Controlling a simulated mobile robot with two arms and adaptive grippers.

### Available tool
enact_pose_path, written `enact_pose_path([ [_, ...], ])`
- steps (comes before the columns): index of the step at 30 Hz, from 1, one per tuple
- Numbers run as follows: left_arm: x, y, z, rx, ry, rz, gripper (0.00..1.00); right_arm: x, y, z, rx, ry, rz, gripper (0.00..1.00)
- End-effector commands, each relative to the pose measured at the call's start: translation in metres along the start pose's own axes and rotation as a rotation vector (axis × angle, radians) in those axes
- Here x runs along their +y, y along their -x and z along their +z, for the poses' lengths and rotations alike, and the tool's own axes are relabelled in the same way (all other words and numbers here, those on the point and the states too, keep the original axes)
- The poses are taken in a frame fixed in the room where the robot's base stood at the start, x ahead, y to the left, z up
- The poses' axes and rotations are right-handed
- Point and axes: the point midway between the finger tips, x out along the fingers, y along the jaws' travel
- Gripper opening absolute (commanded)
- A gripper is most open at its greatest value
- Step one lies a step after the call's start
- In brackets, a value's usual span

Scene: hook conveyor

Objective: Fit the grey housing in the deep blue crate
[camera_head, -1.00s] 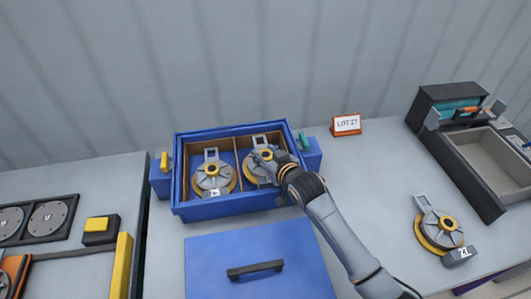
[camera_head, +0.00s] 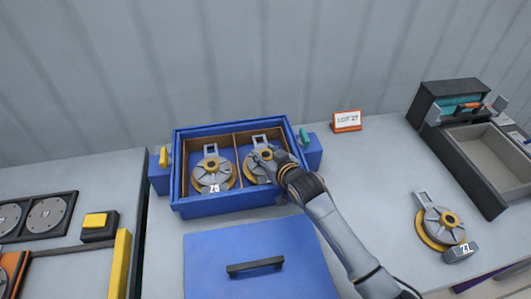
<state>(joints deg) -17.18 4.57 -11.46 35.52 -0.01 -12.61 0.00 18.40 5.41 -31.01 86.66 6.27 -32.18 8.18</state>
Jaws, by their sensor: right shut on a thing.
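The deep blue crate (camera_head: 222,206) stands on the grey table, open at the top, with a brown divider making two compartments. One grey housing (camera_head: 213,172) with a yellow ring and a number tag sits in the left compartment. A second grey housing (camera_head: 258,153) is in the right compartment. My right gripper (camera_head: 264,158) is shut on this second housing. The gripper and wrist hide its right and front parts, so I cannot tell whether it rests on the crate floor. A third grey housing (camera_head: 438,222), tagged 21, lies on the table at the right. My left gripper is not in view.
A blue lid (camera_head: 215,255) with a dark handle lies in front of the crate. A lot sign (camera_head: 347,121) stands right of it. A dark-walled grey tray (camera_head: 490,160) is at the far right. A yellow-topped block (camera_head: 98,226) and yellow bar are at the left.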

Motion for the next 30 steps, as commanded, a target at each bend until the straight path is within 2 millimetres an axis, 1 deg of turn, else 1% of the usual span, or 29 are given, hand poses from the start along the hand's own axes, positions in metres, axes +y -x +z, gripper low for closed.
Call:
enact_pose_path([
  [8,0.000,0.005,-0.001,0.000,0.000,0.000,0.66,0.000,0.002,-0.007,0.005,0.000,0.000,0.00],
  [30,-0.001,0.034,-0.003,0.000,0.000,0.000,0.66,0.000,0.013,-0.034,0.005,0.000,0.000,0.00],
])
